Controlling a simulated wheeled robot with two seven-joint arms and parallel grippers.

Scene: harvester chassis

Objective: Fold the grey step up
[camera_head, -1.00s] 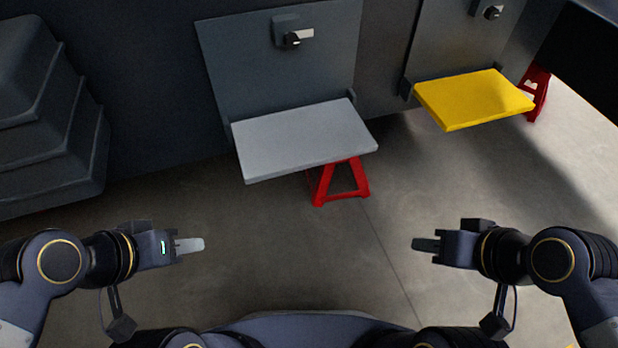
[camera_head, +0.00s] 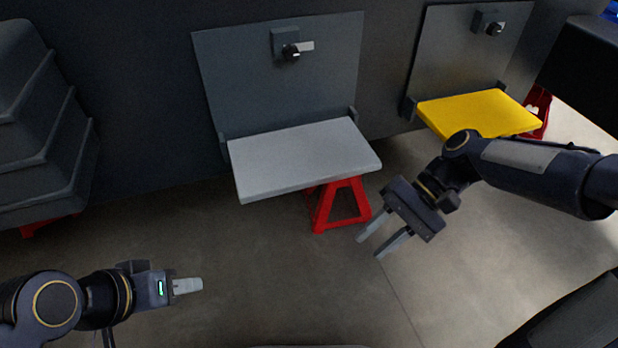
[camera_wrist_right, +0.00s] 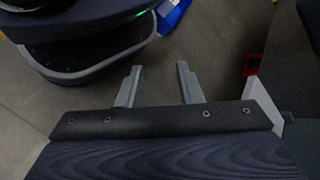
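The grey step (camera_head: 303,158) sticks out flat from a grey back panel (camera_head: 275,85) in the head view. A latch with a dark knob (camera_head: 291,52) and a light lever sits high on that panel. My right gripper (camera_head: 368,247) is open and empty, below and to the right of the step's front right corner, apart from it. Its two spread fingers (camera_wrist_right: 158,82) also show in the right wrist view with floor between them. My left gripper (camera_head: 188,286) is low at the left, apart from the step; its fingers are seen edge-on, so its opening is unclear.
A yellow step (camera_head: 478,112) with its own panel and latch (camera_head: 494,28) is at the right. A red stand (camera_head: 341,203) is under the grey step, another red stand (camera_head: 538,110) behind the yellow one. Dark stepped bodywork (camera_head: 40,130) is at left. Floor in front is clear.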

